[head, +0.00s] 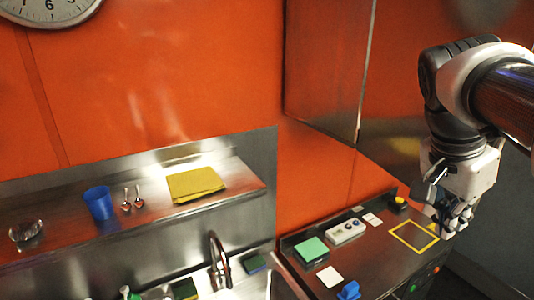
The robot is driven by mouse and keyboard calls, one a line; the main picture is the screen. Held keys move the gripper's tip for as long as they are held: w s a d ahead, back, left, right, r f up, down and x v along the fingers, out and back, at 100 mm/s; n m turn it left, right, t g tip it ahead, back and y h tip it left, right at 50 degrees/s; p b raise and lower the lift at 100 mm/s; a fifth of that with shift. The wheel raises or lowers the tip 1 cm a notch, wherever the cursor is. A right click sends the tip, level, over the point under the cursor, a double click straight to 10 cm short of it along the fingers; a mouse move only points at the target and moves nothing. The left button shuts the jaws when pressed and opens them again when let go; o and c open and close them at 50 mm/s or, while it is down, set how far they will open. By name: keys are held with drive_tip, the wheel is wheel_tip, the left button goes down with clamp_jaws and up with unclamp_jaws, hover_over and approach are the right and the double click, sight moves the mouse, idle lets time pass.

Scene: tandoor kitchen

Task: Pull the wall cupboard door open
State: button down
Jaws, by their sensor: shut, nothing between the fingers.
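The wall cupboard (322,65) hangs on the orange wall at the upper middle, its top cut off by the frame. It has a smooth face that mirrors the orange wall and a pale vertical edge on its right. I cannot make out a handle, nor tell whether the door stands ajar. My gripper (452,226) is at the right, pointing down, to the right of the cupboard and lower than it. It is shut and empty, apart from the cupboard in the picture.
Below is a steel counter with a control box (344,231), a green pad (311,249), a yellow outlined square (413,236) and a blue item (349,291). A shelf (240,185) at left holds a yellow cloth (195,184), blue cup (99,203) and spoons. A tap (218,258) stands below.

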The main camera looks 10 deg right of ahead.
drive_tip(key=shift+s, duration=0.1)
drive_tip(key=w+d+n+t+p, duration=0.1)
drive_tip(key=w+d+n+p, duration=0.1)
drive_tip(key=d, duration=0.8)
drive_tip(key=shift+w+n+y, duration=0.15)
drive_tip(key=shift+n+y, duration=0.15)
drive_tip(key=shift+n, duration=0.5)
